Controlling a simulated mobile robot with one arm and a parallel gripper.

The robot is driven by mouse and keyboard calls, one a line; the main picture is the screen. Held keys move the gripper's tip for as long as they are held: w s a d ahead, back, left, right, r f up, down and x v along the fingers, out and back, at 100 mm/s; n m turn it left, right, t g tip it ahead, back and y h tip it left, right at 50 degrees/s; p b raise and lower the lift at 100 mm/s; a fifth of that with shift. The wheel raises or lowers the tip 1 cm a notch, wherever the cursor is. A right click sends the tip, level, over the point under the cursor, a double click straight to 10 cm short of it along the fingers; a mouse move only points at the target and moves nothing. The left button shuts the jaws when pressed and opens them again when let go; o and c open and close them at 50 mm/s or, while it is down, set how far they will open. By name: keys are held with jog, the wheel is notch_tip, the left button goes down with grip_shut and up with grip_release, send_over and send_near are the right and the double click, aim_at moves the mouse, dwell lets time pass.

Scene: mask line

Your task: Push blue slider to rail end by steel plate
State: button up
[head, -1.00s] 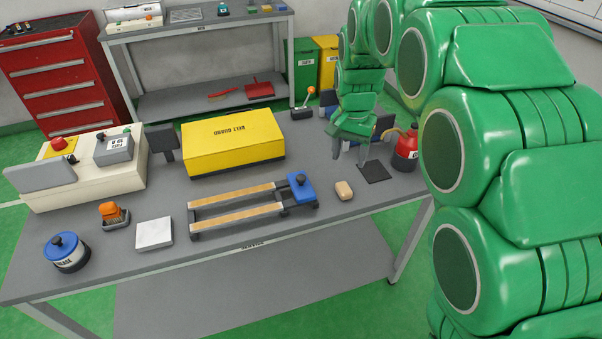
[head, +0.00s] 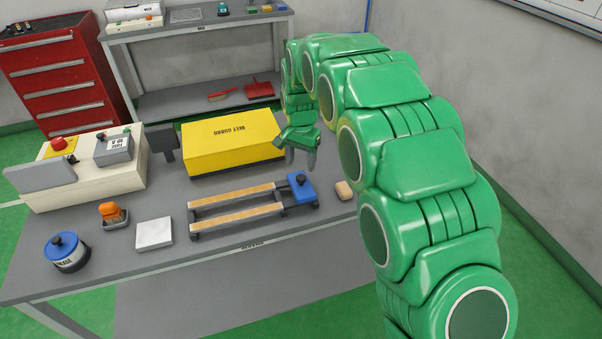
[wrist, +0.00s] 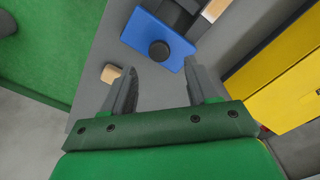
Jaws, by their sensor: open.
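The blue slider (head: 301,188) with a dark round knob sits at the right end of a low rail frame (head: 236,206) with two wooden strips. A white-grey plate (head: 154,234) lies flat on the table left of the rail's left end. My gripper (head: 301,160) is open and empty, above the table just behind the slider. In the wrist view, the slider (wrist: 158,40) lies beyond the fingertips, ahead of my gripper (wrist: 163,80), with a visible gap between them.
A yellow belt guard box (head: 232,146) stands behind the rail, close to my gripper's left. A tan block (head: 344,190) lies right of the slider. An orange item (head: 110,212) in a tray and a blue-lidded tin (head: 66,252) stand at the left.

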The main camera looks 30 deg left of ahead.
aim_at(301, 176)
notch_tip(301, 176, down, 6)
jog(key=shift+r, duration=0.15)
jog(key=shift+r, duration=0.1)
grip_shut()
dwell(0.3)
